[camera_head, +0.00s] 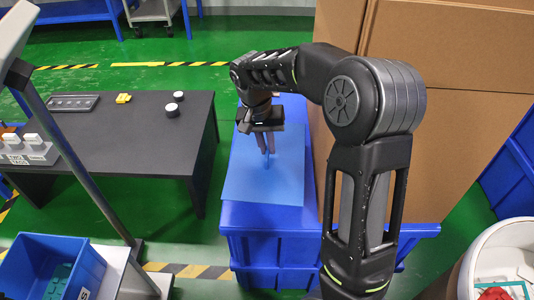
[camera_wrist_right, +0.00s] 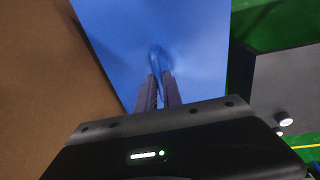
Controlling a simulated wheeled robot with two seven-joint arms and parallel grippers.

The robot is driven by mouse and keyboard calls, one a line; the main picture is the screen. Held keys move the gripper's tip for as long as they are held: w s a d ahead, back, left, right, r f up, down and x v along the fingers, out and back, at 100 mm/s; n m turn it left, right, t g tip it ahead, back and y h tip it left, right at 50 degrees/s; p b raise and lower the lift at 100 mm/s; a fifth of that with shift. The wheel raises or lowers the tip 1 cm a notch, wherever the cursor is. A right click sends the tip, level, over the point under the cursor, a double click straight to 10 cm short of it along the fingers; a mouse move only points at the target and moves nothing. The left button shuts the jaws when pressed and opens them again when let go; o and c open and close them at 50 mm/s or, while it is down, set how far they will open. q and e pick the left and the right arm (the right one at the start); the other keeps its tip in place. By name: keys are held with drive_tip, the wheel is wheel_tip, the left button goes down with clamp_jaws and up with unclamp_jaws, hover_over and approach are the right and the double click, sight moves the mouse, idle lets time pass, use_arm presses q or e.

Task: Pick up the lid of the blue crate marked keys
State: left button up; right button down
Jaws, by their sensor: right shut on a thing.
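The blue lid (camera_head: 262,185) is a flat light-blue sheet on top of the darker blue crate (camera_head: 275,245). A small upright blue handle stands on the lid (camera_wrist_right: 200,45) between my fingers in the right wrist view. My right gripper (camera_head: 267,152) reaches down from above and is shut on this handle; it also shows in the right wrist view (camera_wrist_right: 160,92). The lid looks level and close to the crate top; I cannot tell whether it touches. No keys marking is readable on this crate. My left gripper is not in view.
Large cardboard boxes (camera_head: 450,110) stand right beside the crate. A dark table (camera_head: 120,135) with white-topped round items and a yellow piece is at left. A blue bin (camera_head: 50,265) is at front left, a white round tub (camera_head: 505,245) at front right. Green floor lies between.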

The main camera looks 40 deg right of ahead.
sight(267, 148)
wheel_tip(267, 148, up, 4)
drive_tip(key=shift+r+p, duration=0.15)
drive_tip(key=shift+p, duration=0.2)
idle(0.4)
drive_tip(key=shift+a, duration=0.1)
drive_tip(key=a+n+t+p, duration=0.1)
drive_tip(key=a+n+p, duration=0.7)
drive_tip(key=a+p, duration=0.9)
drive_tip(key=p, duration=0.2)
drive_tip(key=shift+f+p, duration=0.3)
drive_tip(key=shift+p, duration=0.05)
